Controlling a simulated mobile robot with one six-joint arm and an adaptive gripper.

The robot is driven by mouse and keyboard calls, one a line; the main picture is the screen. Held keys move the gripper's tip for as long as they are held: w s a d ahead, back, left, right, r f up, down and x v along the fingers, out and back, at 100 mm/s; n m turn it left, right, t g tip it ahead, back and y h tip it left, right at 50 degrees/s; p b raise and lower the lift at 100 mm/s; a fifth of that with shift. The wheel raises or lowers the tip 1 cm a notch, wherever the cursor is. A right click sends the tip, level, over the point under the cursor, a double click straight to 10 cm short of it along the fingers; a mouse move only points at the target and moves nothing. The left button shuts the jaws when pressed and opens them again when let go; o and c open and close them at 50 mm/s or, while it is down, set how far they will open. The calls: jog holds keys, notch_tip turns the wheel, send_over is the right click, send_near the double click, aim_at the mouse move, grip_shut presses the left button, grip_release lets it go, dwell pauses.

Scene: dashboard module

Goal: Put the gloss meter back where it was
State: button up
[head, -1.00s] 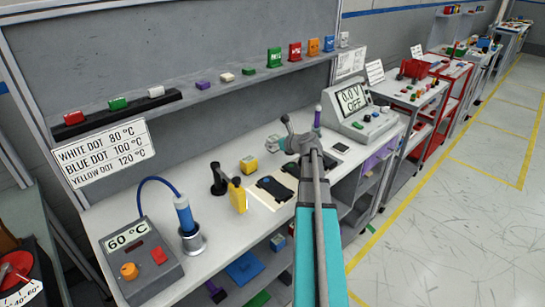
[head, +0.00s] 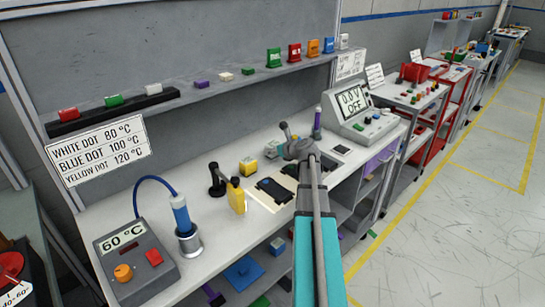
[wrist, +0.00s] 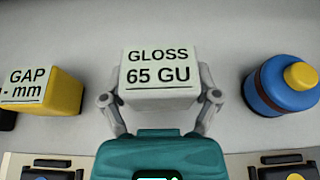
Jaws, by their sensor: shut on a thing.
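The gloss meter (wrist: 160,78) is a pale box labelled "GLOSS 65 GU" in the wrist view. My gripper (wrist: 160,101) is shut on it, with one finger on each side. In the head view the meter (head: 271,150) shows small and pale at the left of my gripper (head: 283,147), over the back part of the white bench (head: 215,262). It is close to the bench top; whether it touches cannot be told.
A yellow gap gauge (wrist: 48,92) stands left of the meter, and a blue round thing with a yellow cap (wrist: 282,86) stands right. Dark panels (head: 272,189) lie in front. A grey display unit (head: 362,112) stands further right.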

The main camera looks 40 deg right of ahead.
jog(key=shift+f+b, duration=0.55)
jog(key=shift+f, duration=0.3)
jog(key=shift+f, duration=0.15)
jog(key=o, duration=1.1)
jog(key=shift+r, duration=0.25)
jog(key=p+v, duration=0.4)
jog(key=v, duration=0.6)
jog(key=shift+s+r, duration=0.1)
jog(key=shift+s, duration=0.2)
jog(key=shift+s+d+r+p, duration=0.15)
jog(key=shift+s+p, duration=0.2)
jog(key=shift+s, duration=0.3)
